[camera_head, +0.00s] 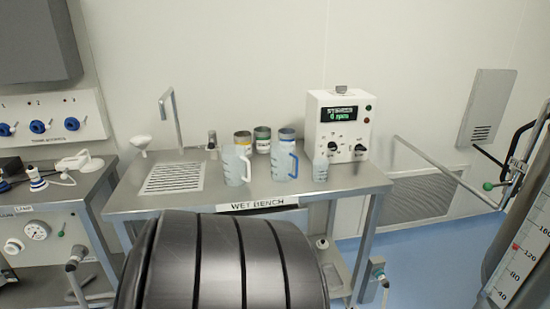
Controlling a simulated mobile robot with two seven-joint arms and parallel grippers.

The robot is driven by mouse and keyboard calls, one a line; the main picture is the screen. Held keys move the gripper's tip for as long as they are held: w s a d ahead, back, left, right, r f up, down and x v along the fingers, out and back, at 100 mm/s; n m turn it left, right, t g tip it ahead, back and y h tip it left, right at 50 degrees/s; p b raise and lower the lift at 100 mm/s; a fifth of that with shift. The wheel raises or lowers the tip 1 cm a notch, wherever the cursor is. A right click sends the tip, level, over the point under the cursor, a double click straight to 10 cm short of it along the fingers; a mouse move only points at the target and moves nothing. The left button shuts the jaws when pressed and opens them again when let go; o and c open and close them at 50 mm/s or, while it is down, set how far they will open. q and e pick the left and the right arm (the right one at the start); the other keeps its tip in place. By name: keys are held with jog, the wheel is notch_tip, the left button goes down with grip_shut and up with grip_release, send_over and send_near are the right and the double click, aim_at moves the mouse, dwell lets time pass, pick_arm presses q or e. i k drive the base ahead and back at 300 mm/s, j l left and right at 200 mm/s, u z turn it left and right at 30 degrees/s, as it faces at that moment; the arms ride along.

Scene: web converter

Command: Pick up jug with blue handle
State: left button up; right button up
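The jug with the blue handle (281,160) stands upright on the metal bench labelled WET BENCH (330,187). It is translucent and pale, and its blue handle is on its right side. A similar jug with a pale handle (233,166) stands to its left. Neither of my grippers is in view.
Several cans stand behind the jugs, including one with a green band (262,139). A white instrument box (343,125) stands at the right of the bench. A drain grate (174,178) lies at left. A large dark grooved cylinder (222,268) fills the lower foreground.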

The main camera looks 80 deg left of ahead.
aim_at(283, 156)
jog(key=k+j+u, duration=0.1)
jog(key=u, duration=2.3)
